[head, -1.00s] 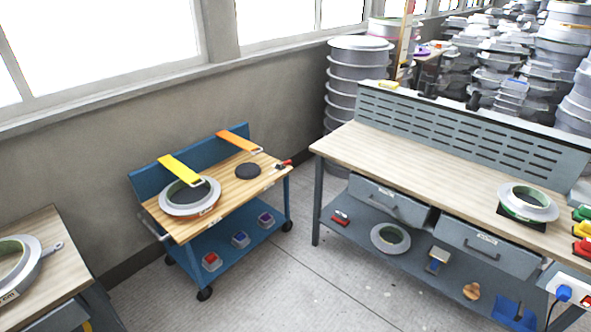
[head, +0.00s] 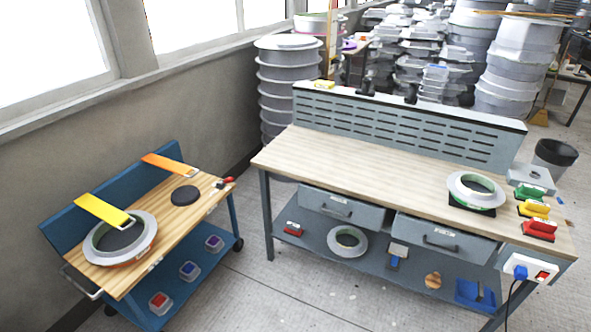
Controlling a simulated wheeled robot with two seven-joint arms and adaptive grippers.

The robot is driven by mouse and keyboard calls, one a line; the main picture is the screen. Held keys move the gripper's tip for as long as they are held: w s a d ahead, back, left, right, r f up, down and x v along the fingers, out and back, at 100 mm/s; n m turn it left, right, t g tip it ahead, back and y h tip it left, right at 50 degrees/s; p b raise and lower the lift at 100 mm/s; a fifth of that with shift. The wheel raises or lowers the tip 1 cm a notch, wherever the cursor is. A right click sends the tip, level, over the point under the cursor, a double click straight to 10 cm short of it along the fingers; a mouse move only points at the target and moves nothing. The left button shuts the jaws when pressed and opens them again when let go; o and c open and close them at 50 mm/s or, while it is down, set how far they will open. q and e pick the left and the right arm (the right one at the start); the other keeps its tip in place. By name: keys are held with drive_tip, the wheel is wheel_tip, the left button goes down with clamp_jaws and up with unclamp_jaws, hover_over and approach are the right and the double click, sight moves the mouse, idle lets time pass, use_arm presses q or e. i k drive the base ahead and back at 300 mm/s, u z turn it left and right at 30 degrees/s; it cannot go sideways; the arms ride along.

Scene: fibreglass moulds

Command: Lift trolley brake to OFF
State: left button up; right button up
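The blue trolley (head: 205,256) with a wooden top stands at the left of the head view, below the window wall. A small lever with a red handle (head: 227,181) sits at the right end of its top and looks like the brake. Its exact position and any label are too small to read. A ring-shaped mould (head: 146,244), a dark disc (head: 185,196), a yellow strap (head: 101,209) and an orange strap (head: 165,163) are on the trolley. Neither of my grippers is in view.
A workbench (head: 360,158) stands right of the trolley, with drawers and a lower shelf. A mould ring (head: 476,189) and coloured blocks (head: 538,229) are on its right end. Grey floor (head: 240,290) lies clear between trolley and bench. Stacked moulds (head: 288,80) stand behind.

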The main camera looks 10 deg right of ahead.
sight(228, 180)
drive_tip(key=z, duration=0.6)
drive_tip(key=i, duration=1.7)
drive_tip(key=u, duration=1)
drive_tip(key=i, duration=0.7)
drive_tip(key=u, duration=0.7)
